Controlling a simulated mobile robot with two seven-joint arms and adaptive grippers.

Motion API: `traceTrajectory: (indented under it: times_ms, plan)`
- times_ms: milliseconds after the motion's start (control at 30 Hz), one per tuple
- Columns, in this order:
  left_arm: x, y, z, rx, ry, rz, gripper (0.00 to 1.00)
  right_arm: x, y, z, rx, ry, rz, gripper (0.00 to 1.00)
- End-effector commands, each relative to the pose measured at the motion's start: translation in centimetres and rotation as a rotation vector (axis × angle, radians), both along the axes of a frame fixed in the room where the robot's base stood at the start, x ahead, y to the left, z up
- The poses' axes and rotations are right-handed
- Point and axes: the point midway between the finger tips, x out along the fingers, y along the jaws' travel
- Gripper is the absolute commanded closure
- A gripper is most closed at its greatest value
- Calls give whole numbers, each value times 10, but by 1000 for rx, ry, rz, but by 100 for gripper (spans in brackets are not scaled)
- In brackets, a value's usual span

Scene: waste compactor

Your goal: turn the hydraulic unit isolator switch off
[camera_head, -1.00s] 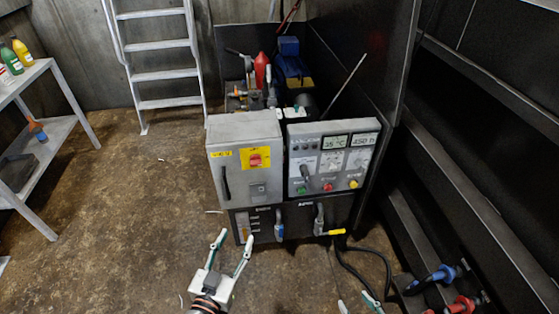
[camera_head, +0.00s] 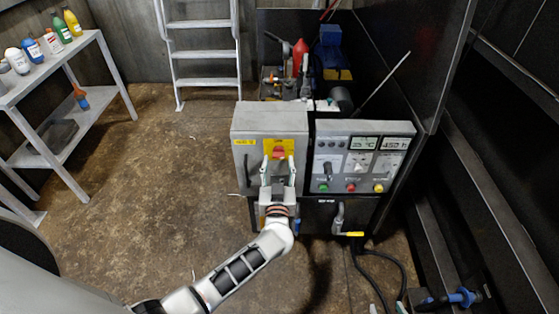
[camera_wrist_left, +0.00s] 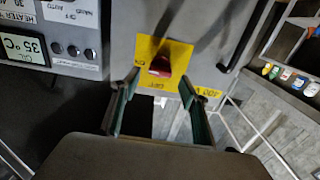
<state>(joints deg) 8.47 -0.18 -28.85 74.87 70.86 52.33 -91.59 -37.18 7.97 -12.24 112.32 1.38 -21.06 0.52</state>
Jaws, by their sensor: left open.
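The isolator switch is a red knob (camera_head: 279,152) on a yellow plate (camera_head: 289,145) on the grey cabinet door. In the left wrist view the red knob (camera_wrist_left: 160,66) shows just beyond the fingertips, with the yellow plate around it; this view is turned over. My left gripper (camera_head: 278,168) is open in front of the switch. Its two fingers (camera_wrist_left: 157,90) stand apart, one to each side below the knob in the wrist view, with nothing between them. I cannot tell whether they touch the plate. Only the fingertips of my right gripper (camera_head: 387,307) show at the bottom edge, apart and empty.
A control panel (camera_head: 361,160) with displays and buttons adjoins the cabinet on the right. Below it is a yellow-handled valve (camera_head: 354,234) with black hoses. A shelf with bottles (camera_head: 33,53) stands at left, and a ladder (camera_head: 205,53) behind. The floor at left is clear.

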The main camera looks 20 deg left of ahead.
Motion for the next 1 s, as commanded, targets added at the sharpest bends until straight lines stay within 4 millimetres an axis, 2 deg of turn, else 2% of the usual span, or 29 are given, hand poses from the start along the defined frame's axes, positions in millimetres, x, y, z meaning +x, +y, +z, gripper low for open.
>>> traceTrajectory:
  times_ms: [200, 500, 633, 667, 1000]
  plan:
    - [18, 5, -1, 1, 0, -1, 56, -2, 0, -6, 0, 4, 0, 60]
    - [20, 6, 0, 0, 0, -1, 56, -1, 0, -5, 0, 4, -1, 60]
    - [20, 6, 0, 0, 0, -1, 89, -1, 0, -5, 0, 3, -1, 60]
    - [20, 6, 0, 0, 0, -1, 94, -1, 0, -4, 0, 2, -1, 60]
    - [20, 6, 1, -26, -7, 0, 94, 1, -1, 2, 0, -3, -1, 60]
